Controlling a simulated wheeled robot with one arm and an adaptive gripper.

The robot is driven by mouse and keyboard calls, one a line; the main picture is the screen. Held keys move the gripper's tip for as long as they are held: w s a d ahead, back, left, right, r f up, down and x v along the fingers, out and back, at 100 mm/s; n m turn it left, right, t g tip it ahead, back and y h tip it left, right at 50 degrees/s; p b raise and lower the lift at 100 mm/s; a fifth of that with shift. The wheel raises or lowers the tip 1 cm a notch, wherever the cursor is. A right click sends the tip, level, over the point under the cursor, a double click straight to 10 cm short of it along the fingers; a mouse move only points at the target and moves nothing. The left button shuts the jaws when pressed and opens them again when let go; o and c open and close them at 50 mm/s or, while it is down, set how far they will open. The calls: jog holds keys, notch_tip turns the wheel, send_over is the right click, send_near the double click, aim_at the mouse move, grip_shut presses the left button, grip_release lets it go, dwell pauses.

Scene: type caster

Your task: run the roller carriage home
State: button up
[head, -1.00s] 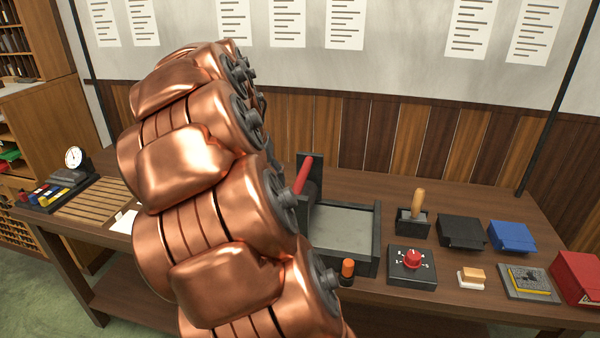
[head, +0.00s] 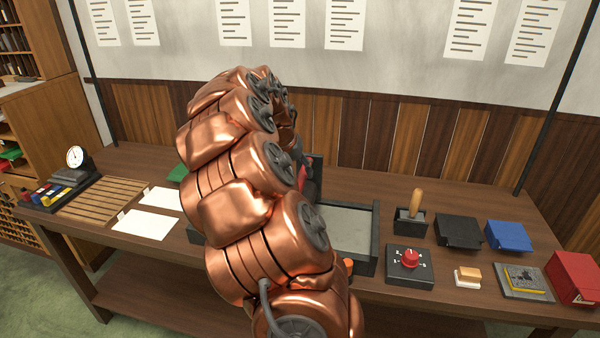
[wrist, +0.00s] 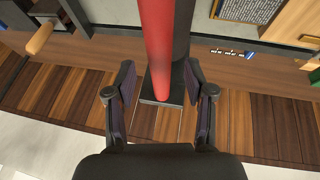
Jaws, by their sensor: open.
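The roller carriage shows in the head view as a dark upright end plate (head: 317,172) and a bit of red bar (head: 304,180) at the left end of the grey press bed (head: 352,225). My copper arm hides the rest. In the wrist view the long red bar (wrist: 158,40) runs from the top edge down between the two fingers of my gripper (wrist: 158,78). The dark roller (wrist: 183,30) lies alongside it. My gripper is open, with a finger on each side of the bar in the picture; I cannot tell how deep the bar sits or whether they touch.
Right of the bed stand a wood-handled tool (head: 416,205), a red-knob box (head: 410,262), a black box (head: 459,230), a blue box (head: 508,236) and a red box (head: 574,278). White cards (head: 143,223) lie left. A paneled wall (head: 400,135) stands behind.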

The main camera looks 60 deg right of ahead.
jog(key=shift+x, duration=1.25)
jog(key=shift+c, duration=0.4)
grip_shut()
